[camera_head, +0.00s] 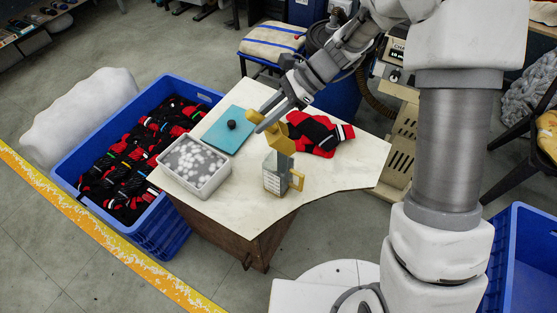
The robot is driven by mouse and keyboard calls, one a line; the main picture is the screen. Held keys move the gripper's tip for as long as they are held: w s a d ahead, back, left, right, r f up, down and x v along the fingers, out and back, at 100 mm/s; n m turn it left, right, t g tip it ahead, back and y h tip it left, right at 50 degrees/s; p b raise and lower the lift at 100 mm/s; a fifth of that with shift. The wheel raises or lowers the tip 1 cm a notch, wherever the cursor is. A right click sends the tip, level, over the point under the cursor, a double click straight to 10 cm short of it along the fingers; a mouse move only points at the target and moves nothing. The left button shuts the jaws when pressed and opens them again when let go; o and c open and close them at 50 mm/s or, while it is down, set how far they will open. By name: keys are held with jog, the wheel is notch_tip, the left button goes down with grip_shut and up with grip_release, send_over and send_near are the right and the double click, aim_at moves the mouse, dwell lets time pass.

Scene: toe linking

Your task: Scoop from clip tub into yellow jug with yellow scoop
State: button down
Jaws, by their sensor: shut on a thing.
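The clip tub (176,177) is a white-rimmed box full of small white pieces at the left front of the table. The yellow jug (272,180) stands to its right, with greyish sides, a pale label and a yellow handle on its right. My gripper (268,121) is shut on the yellow scoop (283,143), reaching in from the upper right. The scoop is over the jug's top, its bowl end low and tilted downward. I cannot tell whether it touches the rim or whether anything is in it. The jug's inside is hidden.
A teal board (223,137) with a black knob (232,124) lies behind the tub. The table's right part (345,172) is bare.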

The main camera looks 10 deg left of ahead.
aim_at(276, 125)
jog(key=shift+w+d+r+y, duration=0.15)
jog(key=shift+d+y, duration=0.1)
jog(key=shift+d, duration=0.1)
jog(key=shift+w+d+r+y, duration=0.1)
jog(key=shift+w+d+y, duration=0.05)
jog(key=shift+d+y, duration=0.15)
jog(key=shift+w+d+r+g+y+p, duration=0.2)
jog(key=shift+w+d+g+y+p, duration=0.15)
jog(key=shift+d+g+y, duration=0.25)
jog(key=shift+d, duration=0.15)
dwell(0.8)
jog(key=shift+s+a+h+p, duration=0.2)
jog(key=shift+a+h+p, duration=0.1)
jog(key=shift+a, duration=0.1)
jog(key=s+a+f+t+h+p, duration=0.4)
jog(key=a+f+h+p, duration=0.5)
jog(key=p, duration=0.4)
jog(key=shift+f+t+h+p, duration=0.25)
jog(key=shift+t+h+p, duration=0.1)
jog(key=shift+t+h, duration=0.35)
